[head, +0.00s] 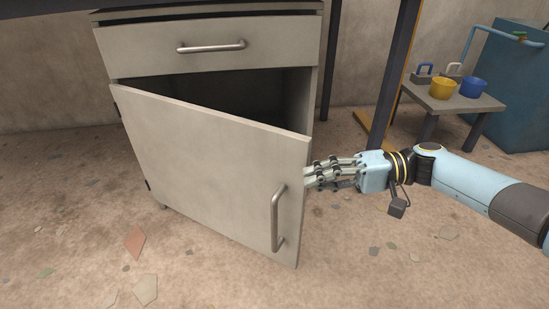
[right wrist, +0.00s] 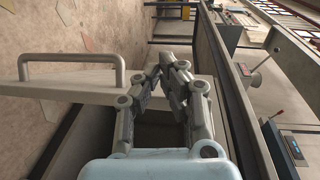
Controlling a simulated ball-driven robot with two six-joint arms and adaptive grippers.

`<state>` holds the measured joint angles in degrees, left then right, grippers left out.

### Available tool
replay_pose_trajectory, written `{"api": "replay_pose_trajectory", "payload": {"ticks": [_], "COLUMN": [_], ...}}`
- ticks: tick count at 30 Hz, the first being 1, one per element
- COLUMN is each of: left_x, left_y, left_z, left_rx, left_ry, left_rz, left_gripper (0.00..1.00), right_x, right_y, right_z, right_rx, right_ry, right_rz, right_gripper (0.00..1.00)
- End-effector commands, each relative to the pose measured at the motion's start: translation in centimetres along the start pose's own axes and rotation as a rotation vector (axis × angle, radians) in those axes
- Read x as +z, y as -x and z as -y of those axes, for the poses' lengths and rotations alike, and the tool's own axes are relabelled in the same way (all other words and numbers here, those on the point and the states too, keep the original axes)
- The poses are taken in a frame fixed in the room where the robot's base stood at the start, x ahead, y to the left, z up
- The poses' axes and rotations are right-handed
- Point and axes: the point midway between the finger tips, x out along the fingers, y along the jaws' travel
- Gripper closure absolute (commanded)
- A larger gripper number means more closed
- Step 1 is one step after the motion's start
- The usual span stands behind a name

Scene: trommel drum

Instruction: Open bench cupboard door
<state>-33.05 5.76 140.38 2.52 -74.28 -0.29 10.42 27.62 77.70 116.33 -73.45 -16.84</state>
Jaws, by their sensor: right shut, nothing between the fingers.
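The bench cupboard door (head: 205,165) is a pale beige panel, hinged at the left and standing part way open. Its vertical bar handle (head: 278,218) is near the free right edge. In the right wrist view the handle (right wrist: 72,62) is at the left, apart from my fingers. My right gripper (head: 308,177) is at the door's free edge, above and right of the handle. Its fingers are shut and hold nothing; their tips (right wrist: 163,72) come together in the wrist view. I cannot tell whether they touch the door edge. My left gripper is not in view.
A shut drawer with a bar handle (head: 211,46) is above the dark cupboard opening (head: 235,95). A low table (head: 470,103) with a yellow bucket (head: 443,88) and blue bucket (head: 474,87) stands at the back right. The floor before the door has flat shards (head: 135,242).

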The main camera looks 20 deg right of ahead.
Motion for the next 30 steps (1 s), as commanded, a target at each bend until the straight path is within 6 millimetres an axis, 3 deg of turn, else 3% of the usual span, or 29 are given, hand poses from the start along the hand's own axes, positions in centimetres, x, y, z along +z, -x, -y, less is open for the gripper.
{"api": "replay_pose_trajectory", "payload": {"ticks": [3, 8, 22, 30], "left_x": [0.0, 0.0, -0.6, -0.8], "left_y": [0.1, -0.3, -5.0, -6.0], "left_z": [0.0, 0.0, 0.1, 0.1], "left_rx": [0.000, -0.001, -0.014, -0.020], "left_ry": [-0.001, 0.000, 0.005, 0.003], "left_rz": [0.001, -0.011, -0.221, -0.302], "left_gripper": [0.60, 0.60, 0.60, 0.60], "right_x": [-1.5, -1.9, -1.8, 0.6], "right_y": [1.4, 1.0, -8.2, -10.6], "right_z": [2.4, 3.3, 4.2, 4.6], "right_rx": [-0.092, -0.128, -0.128, -0.124], "right_ry": [-0.015, -0.019, -0.020, -0.022], "right_rz": [0.001, 0.001, 0.000, 0.001], "right_gripper": [1.00, 1.00, 1.00, 1.00]}}
